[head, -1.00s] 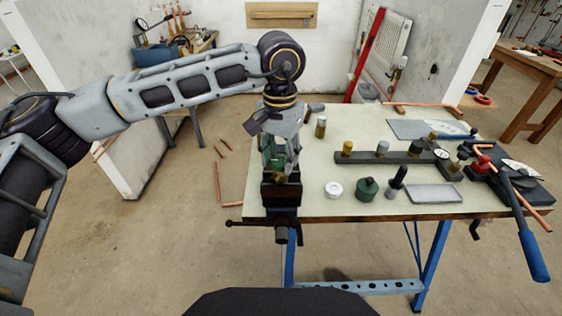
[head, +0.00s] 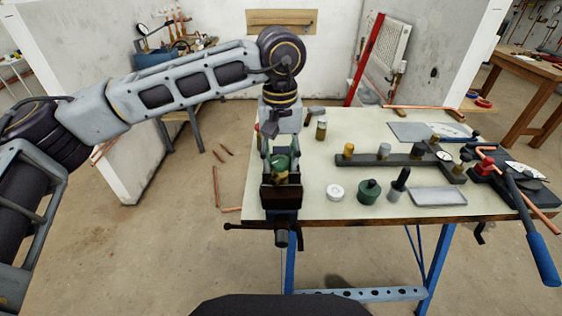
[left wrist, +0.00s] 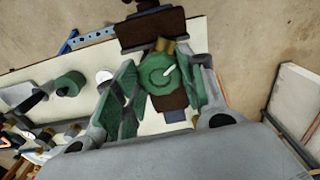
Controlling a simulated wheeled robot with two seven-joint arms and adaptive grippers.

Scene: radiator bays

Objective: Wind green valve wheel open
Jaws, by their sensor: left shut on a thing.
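The green valve wheel (head: 283,161) sits on a brass valve body (head: 280,178) in the dark vise (head: 282,197) at the table's front left corner. In the left wrist view the wheel (left wrist: 158,74) shows as a round green cap with a pale mark, brass beside it. My left gripper (head: 279,157) reaches down from above, its green-padded fingers on either side of the wheel. It is shut on the wheel. My right gripper is not in view.
To the right on the workbench (head: 320,210) are a white ring (head: 335,191), a green-capped piece (head: 369,191), a dark-handled tool (head: 399,186) and a grey tray (head: 437,196). A dark rail with fittings (head: 384,159) lies behind. A blue-handled bender (head: 538,255) overhangs the right edge.

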